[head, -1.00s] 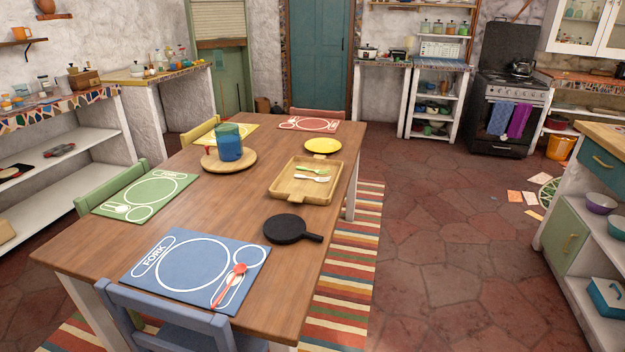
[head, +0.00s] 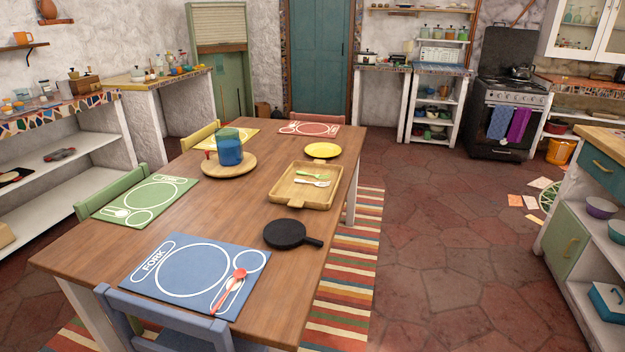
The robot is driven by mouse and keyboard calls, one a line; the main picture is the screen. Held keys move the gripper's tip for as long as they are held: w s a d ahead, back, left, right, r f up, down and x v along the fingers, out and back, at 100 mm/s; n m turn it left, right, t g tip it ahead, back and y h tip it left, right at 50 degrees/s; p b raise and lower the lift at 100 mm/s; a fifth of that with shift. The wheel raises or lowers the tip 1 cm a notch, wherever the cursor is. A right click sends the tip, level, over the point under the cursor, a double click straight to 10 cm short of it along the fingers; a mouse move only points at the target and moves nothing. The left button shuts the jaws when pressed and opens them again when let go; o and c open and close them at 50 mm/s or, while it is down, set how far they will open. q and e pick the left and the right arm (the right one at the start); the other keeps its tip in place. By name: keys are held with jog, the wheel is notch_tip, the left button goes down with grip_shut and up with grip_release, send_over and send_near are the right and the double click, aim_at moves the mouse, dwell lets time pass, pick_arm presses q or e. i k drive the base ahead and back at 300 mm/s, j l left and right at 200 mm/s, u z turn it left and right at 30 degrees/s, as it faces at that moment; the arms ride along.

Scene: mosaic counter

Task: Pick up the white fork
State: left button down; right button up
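The white fork (head: 312,183) lies in the wooden tray (head: 297,203) on the right side of the dining table. It lies roughly across the tray, just in front of a light green utensil (head: 310,174). Its fine shape is small in this view. Neither of my grippers shows in the head view.
On the wooden table (head: 205,215) are a black pan (head: 285,234) in front of the tray, a yellow plate (head: 322,150) behind it, and a blue cup (head: 229,150) on a round board. A red spoon (head: 238,276) lies on the blue placemat (head: 160,280).

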aim_at(312, 183)
jog(key=i+l, duration=0.1)
jog(key=l, duration=0.75)
jog(key=i+l, duration=0.15)
jog(key=l, duration=0.3)
jog(key=i+l, duration=0.1)
jog(key=l, duration=0.15)
jog(key=i+l+u, duration=0.1)
jog(key=l, duration=0.2)
jog(key=i+l, duration=0.15)
jog(key=l, duration=0.15)
